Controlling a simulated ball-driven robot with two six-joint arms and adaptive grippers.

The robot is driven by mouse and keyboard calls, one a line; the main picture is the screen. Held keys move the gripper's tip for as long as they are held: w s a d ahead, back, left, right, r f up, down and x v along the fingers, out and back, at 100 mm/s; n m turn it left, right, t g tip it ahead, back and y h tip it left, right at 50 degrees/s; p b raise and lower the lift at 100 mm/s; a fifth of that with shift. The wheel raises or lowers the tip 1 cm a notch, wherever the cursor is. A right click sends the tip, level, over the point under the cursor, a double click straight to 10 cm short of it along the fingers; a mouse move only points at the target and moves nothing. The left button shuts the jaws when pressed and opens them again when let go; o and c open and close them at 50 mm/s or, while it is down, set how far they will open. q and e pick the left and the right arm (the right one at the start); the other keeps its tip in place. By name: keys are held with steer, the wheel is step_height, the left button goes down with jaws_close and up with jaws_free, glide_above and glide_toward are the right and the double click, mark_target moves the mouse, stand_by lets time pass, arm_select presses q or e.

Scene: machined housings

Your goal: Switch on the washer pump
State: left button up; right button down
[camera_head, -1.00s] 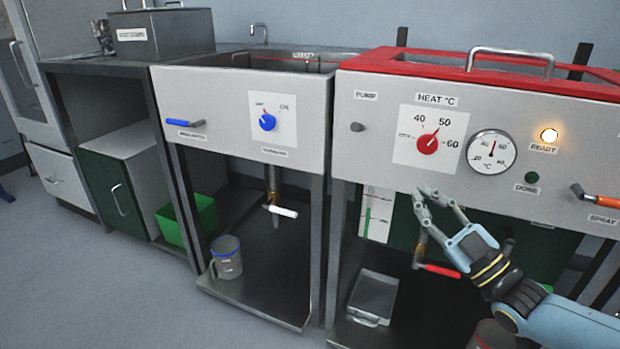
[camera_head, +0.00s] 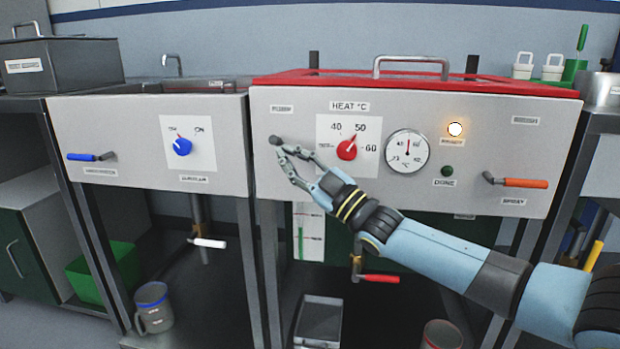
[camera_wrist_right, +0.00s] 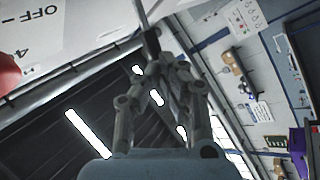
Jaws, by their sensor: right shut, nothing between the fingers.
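The washer's light-grey front panel (camera_head: 380,190) has a small dark pump switch (camera_head: 275,140) at its upper left, below the PUMP label (camera_head: 281,109). My right gripper (camera_head: 280,151) is shut and empty, its fingertips at or just below the switch. Whether they touch it I cannot tell. In the right wrist view the fingers (camera_wrist_right: 152,50) point up beside the panel (camera_wrist_right: 70,30), and a thin dark piece shows at their tips. The orange ready lamp (camera_head: 455,129) is lit; the green done lamp (camera_head: 447,171) looks dark. My left gripper is not in view.
Right of the switch are the red heat knob (camera_head: 347,150), a round gauge (camera_head: 407,149) and the orange spray lever (camera_head: 525,183). A red-handled valve (camera_head: 380,278) sits below. The rinse sink's panel with a blue knob (camera_head: 182,147) is left.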

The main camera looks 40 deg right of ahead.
mark_target(277, 142)
steer(key=shift+w+a+r, duration=0.15)
steer(key=shift+w+r, duration=0.15)
steer(key=shift+w, duration=0.35)
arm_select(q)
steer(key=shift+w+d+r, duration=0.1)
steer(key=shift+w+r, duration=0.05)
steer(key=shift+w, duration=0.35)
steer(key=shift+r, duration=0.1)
arm_select(e)
steer(key=shift+r, duration=0.1)
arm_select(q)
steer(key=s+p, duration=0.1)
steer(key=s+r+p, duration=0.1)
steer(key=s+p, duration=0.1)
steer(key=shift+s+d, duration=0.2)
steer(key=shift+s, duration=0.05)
arm_select(e)
steer(key=shift+w+r+m+h, duration=0.15)
steer(key=shift+r+m+h, duration=0.35)
steer(key=shift+r+m, duration=0.3)
steer(key=shift+f, duration=0.1)
